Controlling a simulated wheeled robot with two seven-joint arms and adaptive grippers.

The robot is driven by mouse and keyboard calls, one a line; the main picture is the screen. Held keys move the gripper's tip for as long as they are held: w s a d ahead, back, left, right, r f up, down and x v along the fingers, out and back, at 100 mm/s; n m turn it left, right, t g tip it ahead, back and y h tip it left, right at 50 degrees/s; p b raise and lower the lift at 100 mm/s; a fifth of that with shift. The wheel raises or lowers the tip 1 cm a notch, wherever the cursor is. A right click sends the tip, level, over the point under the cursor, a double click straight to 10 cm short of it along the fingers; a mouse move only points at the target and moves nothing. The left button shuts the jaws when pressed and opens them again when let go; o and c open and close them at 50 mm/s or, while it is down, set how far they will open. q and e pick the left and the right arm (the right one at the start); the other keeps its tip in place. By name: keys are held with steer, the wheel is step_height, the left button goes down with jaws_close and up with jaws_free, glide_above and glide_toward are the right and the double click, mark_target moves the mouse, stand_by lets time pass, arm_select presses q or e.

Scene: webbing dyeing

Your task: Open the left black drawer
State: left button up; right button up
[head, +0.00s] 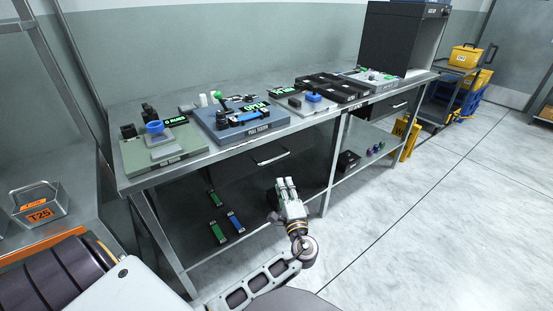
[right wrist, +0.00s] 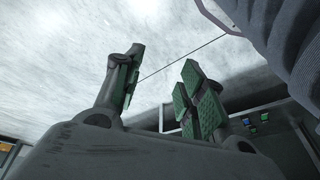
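The left black drawer (head: 235,171) sits under the left part of the metal workbench, with a pale bar handle (head: 270,157) on its dark front. The drawer looks shut. My left gripper (head: 286,182) is in front of and a little below the handle, apart from it in the picture. Its fingers point up toward the bench; the gap between them is too small to judge. My right gripper (right wrist: 158,88) shows in the right wrist view with its green-padded fingers spread apart and nothing between them. It is not made out in the head view.
The workbench top (head: 190,97) carries several devices, including a blue-grey panel (head: 238,128). A second drawer (head: 390,108) is at the right. Green and blue items lie on the lower shelf.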

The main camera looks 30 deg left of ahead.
mark_target(276, 158)
arm_select(q)
steer(key=shift+w+a, duration=0.1)
steer(key=shift+b+x, duration=0.85)
steer(key=shift+x, duration=5.95)
steer(key=shift+f, duration=0.1)
arm_select(e)
steer(key=shift+a+f, duration=0.3)
steer(key=shift+a, duration=0.05)
arm_select(q)
steer(key=shift+c, duration=0.2)
jaws_close()
arm_select(e)
steer(key=shift+w+a+r+t+y, duration=0.1)
steer(key=shift+w+r+t+y, duration=0.1)
steer(key=shift+r+t+y, duration=0.1)
